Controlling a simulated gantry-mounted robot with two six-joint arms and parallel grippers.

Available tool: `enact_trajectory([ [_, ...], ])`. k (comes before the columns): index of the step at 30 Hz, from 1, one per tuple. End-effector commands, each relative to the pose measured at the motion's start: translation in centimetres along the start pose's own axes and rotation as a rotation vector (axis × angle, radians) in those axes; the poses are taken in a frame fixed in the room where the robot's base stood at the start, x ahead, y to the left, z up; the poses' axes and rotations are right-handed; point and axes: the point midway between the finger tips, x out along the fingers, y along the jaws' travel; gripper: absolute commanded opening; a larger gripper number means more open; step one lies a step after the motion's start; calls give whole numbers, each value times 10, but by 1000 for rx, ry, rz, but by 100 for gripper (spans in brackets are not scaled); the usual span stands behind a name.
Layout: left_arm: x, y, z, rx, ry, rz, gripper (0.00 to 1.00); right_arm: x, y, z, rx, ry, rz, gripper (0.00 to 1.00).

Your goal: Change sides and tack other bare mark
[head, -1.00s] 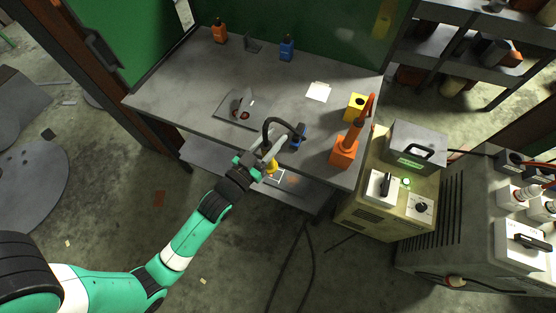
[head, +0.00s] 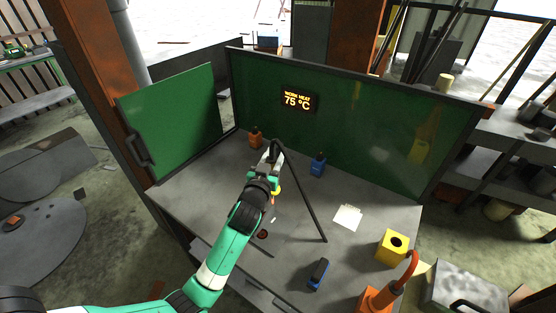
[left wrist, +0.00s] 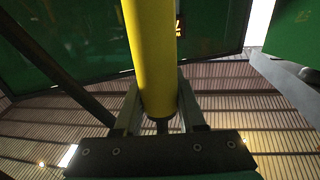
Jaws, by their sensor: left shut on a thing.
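My left gripper (head: 274,165) is shut on a torch with a yellow grip; the yellow grip (left wrist: 152,55) runs up between the jaws in the left wrist view. In the head view the gripper is over the back half of the bench, beyond the grey workpiece plate (head: 272,246). A long dark cable or rod (head: 308,206) slants from the gripper down to the right. My arm hides much of the plate; a dark reddish spot shows beside the arm. I cannot make out any bare mark or the torch tip. My right gripper is not in view.
Behind the bench (head: 205,185) stands a green screen (head: 370,140) with a display (head: 297,101) reading work heat 75 °C. An orange bottle (head: 255,140), blue bottle (head: 318,165), paper (head: 347,217), yellow block (head: 391,250), blue-black object (head: 318,274) and orange stand (head: 372,301) stand around.

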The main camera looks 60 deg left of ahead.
Motion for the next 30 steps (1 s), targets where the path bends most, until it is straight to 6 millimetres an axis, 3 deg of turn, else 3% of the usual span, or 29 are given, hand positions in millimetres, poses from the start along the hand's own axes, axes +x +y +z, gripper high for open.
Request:
enact_trajectory([
  [8,0,0,16,1,3,2,0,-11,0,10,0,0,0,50],
  [22,0,1,78,0,2,2,0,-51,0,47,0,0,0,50],
  [30,0,1,86,0,3,3,0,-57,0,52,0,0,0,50],
])
